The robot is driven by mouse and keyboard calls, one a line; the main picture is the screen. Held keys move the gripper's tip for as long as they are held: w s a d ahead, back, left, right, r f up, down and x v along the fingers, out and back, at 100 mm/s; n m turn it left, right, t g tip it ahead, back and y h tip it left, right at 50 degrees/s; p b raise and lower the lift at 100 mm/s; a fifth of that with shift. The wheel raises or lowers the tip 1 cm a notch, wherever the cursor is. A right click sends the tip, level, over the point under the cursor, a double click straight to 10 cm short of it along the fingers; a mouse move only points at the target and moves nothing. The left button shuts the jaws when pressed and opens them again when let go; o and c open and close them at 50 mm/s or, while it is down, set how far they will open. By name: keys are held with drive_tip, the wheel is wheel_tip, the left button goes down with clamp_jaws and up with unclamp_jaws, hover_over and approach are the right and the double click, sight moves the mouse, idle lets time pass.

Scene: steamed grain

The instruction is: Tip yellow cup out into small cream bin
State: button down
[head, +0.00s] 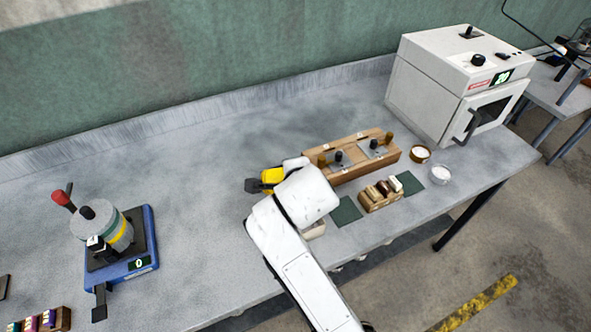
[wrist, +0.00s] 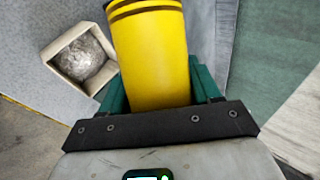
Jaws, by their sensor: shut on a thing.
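The yellow cup (wrist: 150,62) has brown bands near its far end. My gripper (wrist: 157,88) is shut on it, with a green finger on each side. In the head view the yellow cup (head: 271,176) shows above the bench, beside the white end of my arm. Whether it is tilted, and what it holds, I cannot tell. The small cream bin (wrist: 60,51) is a square open box at the left of the wrist view, apart from the cup, with a rounded grey mass inside. In the head view the cream bin (head: 316,231) is mostly hidden behind my arm.
A wooden rack (head: 350,172) stands behind and right of my gripper. A small wooden block holder (head: 380,200), two small dishes and a white oven (head: 440,90) are to the right. A blue device (head: 125,265) is at left; bench between is clear.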

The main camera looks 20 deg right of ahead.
drive_tip(key=shift+w+a+r+n+g+h, duration=0.1)
drive_tip(key=shift+r+n+g+h, duration=0.05)
drive_tip(key=shift+n+g+h, duration=0.4)
drive_tip(key=shift+r+n+g+h, duration=0.15)
drive_tip(key=shift+n+g+h, duration=0.15)
drive_tip(key=shift+h, duration=0.35)
drive_tip(key=h, duration=0.1)
drive_tip(key=n+g+h, duration=0.1)
drive_tip(key=shift+r+n+g+h, duration=0.2)
drive_tip(key=shift+n+g+h, duration=0.05)
drive_tip(key=shift+h, duration=0.05)
drive_tip(key=n+g+h+b, duration=0.1)
drive_tip(key=n+h, duration=0.1)
drive_tip(key=h, duration=0.1)
drive_tip(key=shift+r, duration=0.2)
drive_tip(key=shift+r+n+h+b, duration=0.1)
drive_tip(key=shift+n+h+b, duration=0.2)
drive_tip(key=shift+h, duration=0.3)
drive_tip(key=shift+r+h, duration=0.2)
drive_tip(key=shift+h, duration=0.1)
